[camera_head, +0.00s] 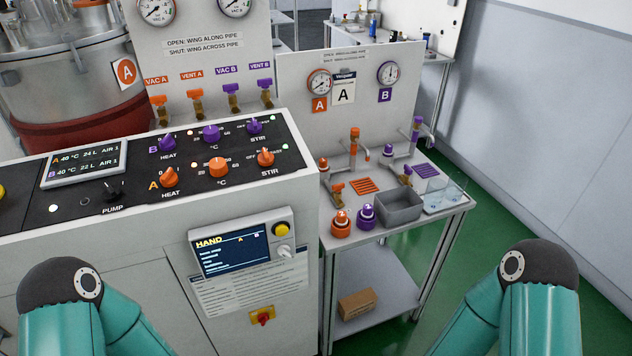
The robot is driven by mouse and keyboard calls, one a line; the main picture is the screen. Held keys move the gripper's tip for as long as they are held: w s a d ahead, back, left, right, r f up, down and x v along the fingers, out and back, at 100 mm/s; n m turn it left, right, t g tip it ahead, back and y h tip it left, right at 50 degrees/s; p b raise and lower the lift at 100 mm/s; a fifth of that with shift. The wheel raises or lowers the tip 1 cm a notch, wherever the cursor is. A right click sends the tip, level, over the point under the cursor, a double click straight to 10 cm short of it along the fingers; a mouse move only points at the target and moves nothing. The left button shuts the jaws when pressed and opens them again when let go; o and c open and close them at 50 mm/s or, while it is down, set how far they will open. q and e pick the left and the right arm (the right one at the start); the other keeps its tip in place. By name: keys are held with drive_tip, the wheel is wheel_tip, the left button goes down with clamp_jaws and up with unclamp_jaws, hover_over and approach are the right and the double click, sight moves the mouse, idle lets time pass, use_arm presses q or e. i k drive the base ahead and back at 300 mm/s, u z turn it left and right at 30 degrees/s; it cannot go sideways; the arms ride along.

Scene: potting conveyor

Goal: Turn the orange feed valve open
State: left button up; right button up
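On the side table, a small brass valve with an orange wing handle (337,191) sits low near the left edge, left of an orange slotted plate (365,185). Behind it stands a taller orange-topped fitting (355,141) with a side outlet. I see no readable "feed" label, so I cannot tell for certain which orange part is the feed valve, nor its wing's exact angle. Purple counterparts, a valve (405,175) and a tall fitting (417,132), stand to the right. Only my two teal arms show, at the lower left and lower right. Neither gripper is in view.
A control console (150,225) with orange and purple knobs and a HAND screen (236,250) fills the left. A grey bin (399,208), orange bottle (341,224) and purple bottle (366,217) occupy the table front. VAC and VENT valves line the back panel.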

sight(338, 187)
drive_tip(key=z, duration=1.65)
drive_tip(key=i, duration=0.1)
drive_tip(key=u, duration=2.55)
drive_tip(key=i, duration=0.2)
drive_tip(key=u, duration=2.1)
drive_tip(key=k, duration=0.5)
drive_tip(key=z, duration=1.35)
drive_tip(key=k, duration=0.45)
drive_tip(key=z, duration=0.6)
drive_tip(key=i, duration=0.55)
drive_tip(key=u, duration=0.05)
